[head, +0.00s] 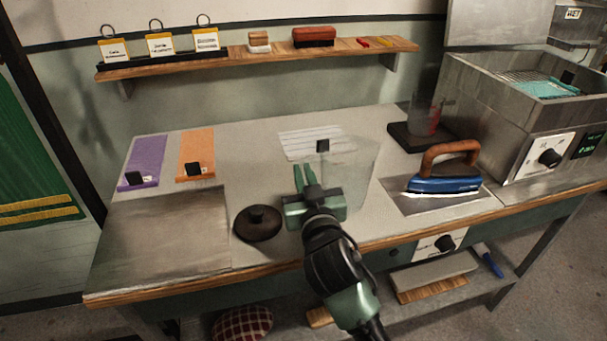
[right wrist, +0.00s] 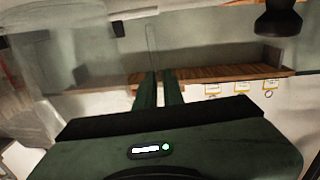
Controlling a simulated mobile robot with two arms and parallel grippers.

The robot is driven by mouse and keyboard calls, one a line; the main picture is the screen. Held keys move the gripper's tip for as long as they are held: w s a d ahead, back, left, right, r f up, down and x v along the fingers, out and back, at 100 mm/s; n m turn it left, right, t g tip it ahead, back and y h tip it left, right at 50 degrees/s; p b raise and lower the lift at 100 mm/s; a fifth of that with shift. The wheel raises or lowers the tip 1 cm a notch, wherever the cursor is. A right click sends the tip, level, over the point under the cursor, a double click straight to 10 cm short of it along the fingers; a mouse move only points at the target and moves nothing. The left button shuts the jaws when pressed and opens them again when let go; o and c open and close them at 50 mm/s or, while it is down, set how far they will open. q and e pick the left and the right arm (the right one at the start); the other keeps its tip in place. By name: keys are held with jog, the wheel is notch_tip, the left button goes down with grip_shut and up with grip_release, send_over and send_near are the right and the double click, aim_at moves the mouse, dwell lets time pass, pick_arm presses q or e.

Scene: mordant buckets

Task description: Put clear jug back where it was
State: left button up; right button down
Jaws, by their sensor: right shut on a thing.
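The clear jug (head: 350,170) is see-through and stands out faintly over the middle of the worktop in the head view. My right gripper (head: 307,182) is at its left side, with its fingers close together on the jug's handle. In the right wrist view the fingers (right wrist: 160,92) are shut around a thin clear upright strip, and the jug's wall (right wrist: 60,60) fills the left part. I cannot tell whether the jug's base touches the worktop. My left gripper is not in view.
A dark round lid (head: 258,223) lies left of my gripper. A blue iron (head: 444,184) rests on a metal plate to the right. Behind it, a clear vessel (head: 424,117) stands on a dark pad (head: 408,137). A lined sheet (head: 296,143) lies behind the jug. A steel tank (head: 490,105) stands far right.

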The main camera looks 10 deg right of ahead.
jog(key=c, duration=2)
grip_release()
jog(key=shift+f, duration=0.15)
jog(key=o, duration=0.5)
jog(key=shift+r, duration=0.2)
jog(key=s, duration=1.1)
jog(key=shift+a, duration=0.2)
jog(key=shift+s, duration=0.5)
